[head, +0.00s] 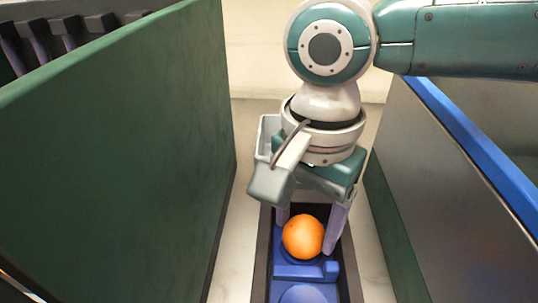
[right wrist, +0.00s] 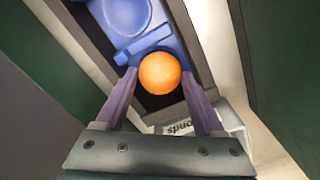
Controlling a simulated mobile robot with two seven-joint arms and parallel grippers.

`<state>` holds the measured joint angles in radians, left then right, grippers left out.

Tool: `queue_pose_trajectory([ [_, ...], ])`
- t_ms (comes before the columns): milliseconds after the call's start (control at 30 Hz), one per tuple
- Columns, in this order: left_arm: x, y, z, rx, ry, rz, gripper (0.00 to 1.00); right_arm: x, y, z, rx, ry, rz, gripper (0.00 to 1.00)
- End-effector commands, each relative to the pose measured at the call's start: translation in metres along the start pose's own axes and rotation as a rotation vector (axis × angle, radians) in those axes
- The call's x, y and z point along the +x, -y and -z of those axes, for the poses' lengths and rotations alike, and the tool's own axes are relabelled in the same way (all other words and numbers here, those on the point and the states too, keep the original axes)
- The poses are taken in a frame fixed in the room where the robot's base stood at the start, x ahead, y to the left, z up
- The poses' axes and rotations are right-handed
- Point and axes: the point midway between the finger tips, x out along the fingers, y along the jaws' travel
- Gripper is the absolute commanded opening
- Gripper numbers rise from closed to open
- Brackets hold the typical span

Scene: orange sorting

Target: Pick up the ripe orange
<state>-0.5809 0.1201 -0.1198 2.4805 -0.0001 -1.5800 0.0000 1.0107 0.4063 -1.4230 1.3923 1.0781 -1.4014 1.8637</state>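The orange (head: 303,237) sits on a blue holder (head: 300,271) in a dark-edged channel at the bottom of the head view. My right gripper (head: 309,232) points down over it, with one purple finger on each side. In the right wrist view the orange (right wrist: 160,73) lies between the fingertips of my right gripper (right wrist: 159,76). The fingers are spread, with a narrow gap beside the fruit, so the gripper looks open. My left gripper is not in view.
A tall green wall (head: 120,150) stands left of the channel. A grey bin wall with a blue rim (head: 470,145) stands to the right. Another round blue seat (head: 303,294) is nearer in the channel. Pale floor strips (head: 238,220) lie beside it.

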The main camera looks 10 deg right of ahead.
Motion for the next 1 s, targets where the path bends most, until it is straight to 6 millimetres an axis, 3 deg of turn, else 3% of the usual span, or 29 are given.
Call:
queue_pose_trajectory([
  [67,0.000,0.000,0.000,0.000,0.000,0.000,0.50,0.000,0.000,0.000,0.000,0.000,0.000,0.60],
  [500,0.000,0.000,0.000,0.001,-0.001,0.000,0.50,0.000,0.000,0.000,0.000,0.000,0.000,0.10],
  [800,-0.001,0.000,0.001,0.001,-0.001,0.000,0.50,-0.003,0.000,0.000,0.000,0.000,0.001,0.10],
  [1000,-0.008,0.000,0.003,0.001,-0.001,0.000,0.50,-0.025,0.001,0.000,-0.002,0.001,0.002,0.10],
])
